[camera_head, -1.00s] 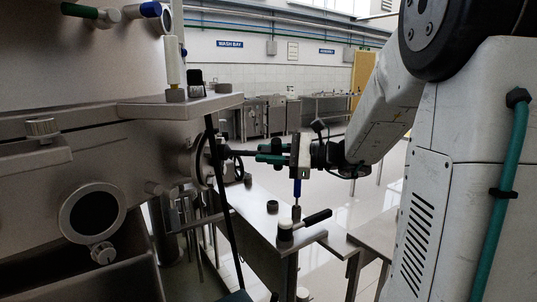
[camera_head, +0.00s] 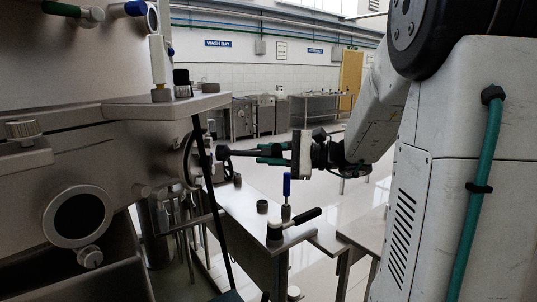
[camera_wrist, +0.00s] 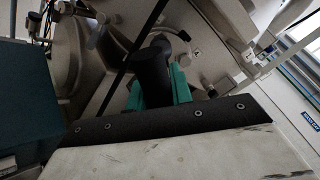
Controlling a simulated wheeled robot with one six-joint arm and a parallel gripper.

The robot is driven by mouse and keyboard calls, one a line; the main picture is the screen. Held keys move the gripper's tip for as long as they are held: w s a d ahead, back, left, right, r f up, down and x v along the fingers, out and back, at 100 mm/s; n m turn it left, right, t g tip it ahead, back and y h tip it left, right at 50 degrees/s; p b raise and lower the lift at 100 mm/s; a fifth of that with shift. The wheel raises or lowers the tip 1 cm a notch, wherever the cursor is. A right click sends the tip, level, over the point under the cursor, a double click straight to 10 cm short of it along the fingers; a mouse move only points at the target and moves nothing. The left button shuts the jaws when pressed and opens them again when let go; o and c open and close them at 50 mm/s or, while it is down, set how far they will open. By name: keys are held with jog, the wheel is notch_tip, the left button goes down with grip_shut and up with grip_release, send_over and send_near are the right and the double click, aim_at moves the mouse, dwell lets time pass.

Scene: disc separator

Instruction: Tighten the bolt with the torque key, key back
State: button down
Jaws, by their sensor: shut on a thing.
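My gripper (camera_head: 270,153) has green fingers and is shut on a dark, bar-like tool (camera_head: 240,152), which may be the torque key. The tool points left toward the steel machine, with a thicker knob at its left end. In the wrist view, the green fingers (camera_wrist: 158,92) stand around a thick black cylinder (camera_wrist: 153,76), with the machine behind. The tool's left end is near the round fittings on the machine's side; I cannot tell whether it touches anything. I cannot make out the bolt.
A steel bench (camera_head: 240,226) below my gripper bears an upright blue-handled tool (camera_head: 287,186), a black-handled tool (camera_head: 304,216) and a short dark holder (camera_head: 262,206). A dark slanted post (camera_head: 209,200) stands before the machine (camera_head: 50,150). Open floor lies beyond.

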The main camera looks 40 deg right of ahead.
aim_at(249, 154)
jog(key=n, duration=0.5)
jog(key=shift+n, duration=0.4)
jog(key=shift+a, duration=0.15)
jog(key=shift+x, duration=1.55)
jog(key=shift+w+a, duration=0.45)
jog(key=shift+w, duration=0.05)
jog(key=shift+w+a, duration=0.1)
